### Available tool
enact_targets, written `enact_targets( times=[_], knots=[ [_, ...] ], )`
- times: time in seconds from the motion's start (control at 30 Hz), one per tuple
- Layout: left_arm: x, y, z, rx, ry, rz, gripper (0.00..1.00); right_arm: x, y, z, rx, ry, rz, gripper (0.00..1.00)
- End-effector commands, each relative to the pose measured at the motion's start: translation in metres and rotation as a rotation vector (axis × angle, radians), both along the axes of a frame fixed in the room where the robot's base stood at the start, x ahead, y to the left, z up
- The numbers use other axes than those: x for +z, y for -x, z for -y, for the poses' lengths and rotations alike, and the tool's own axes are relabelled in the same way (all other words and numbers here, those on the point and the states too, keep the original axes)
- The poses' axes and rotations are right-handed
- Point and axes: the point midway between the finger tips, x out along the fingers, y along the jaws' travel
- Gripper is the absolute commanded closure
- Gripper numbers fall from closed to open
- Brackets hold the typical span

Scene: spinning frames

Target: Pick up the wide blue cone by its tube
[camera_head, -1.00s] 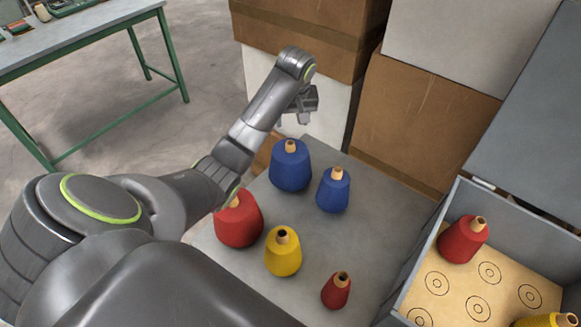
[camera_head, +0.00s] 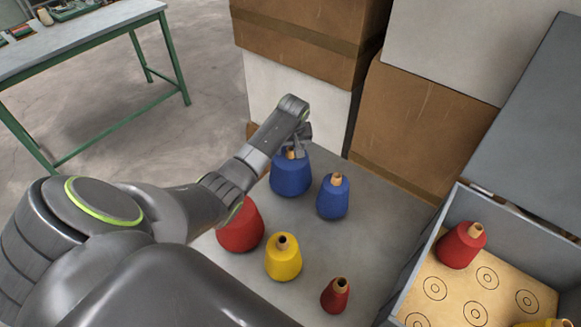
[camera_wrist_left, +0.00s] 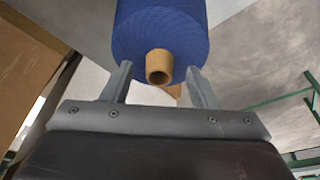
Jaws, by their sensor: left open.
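The wide blue cone (camera_head: 291,178) stands upright at the back left of the grey table. Its tan tube points up, partly hidden by my left gripper (camera_head: 297,149) in the head view. In the left wrist view the blue cone (camera_wrist_left: 160,30) is at the top, and its open tube (camera_wrist_left: 159,67) shows between the two finger ends. My left gripper is open, with one finger on each side of the tube and a gap on both sides. My right gripper is not in view.
A narrower blue cone (camera_head: 333,198) stands close on the right. A red cone (camera_head: 240,228), a yellow cone (camera_head: 283,259) and a small red cone (camera_head: 335,297) stand nearer. A crate (camera_head: 424,262) with cones is at the right. Cardboard boxes (camera_head: 420,120) stand behind.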

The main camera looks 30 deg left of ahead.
Motion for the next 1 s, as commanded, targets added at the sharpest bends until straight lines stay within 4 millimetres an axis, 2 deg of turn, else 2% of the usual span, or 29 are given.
enact_targets(
  times=[0.27, 0.7, 1.0],
  knots=[
    [-0.0032, -0.0009, -0.0002, -0.001, 0.001, 0.0, 0.46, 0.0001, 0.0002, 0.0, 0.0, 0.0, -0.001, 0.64],
    [-0.003, -0.0007, -0.0002, -0.001, 0.0, 0.0, 1.0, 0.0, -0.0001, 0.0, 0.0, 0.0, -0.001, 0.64],
    [-0.0029, -0.0007, -0.0003, 0.0, 0.0, 0.0, 1.0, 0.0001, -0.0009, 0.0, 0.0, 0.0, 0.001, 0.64]
  ],
)
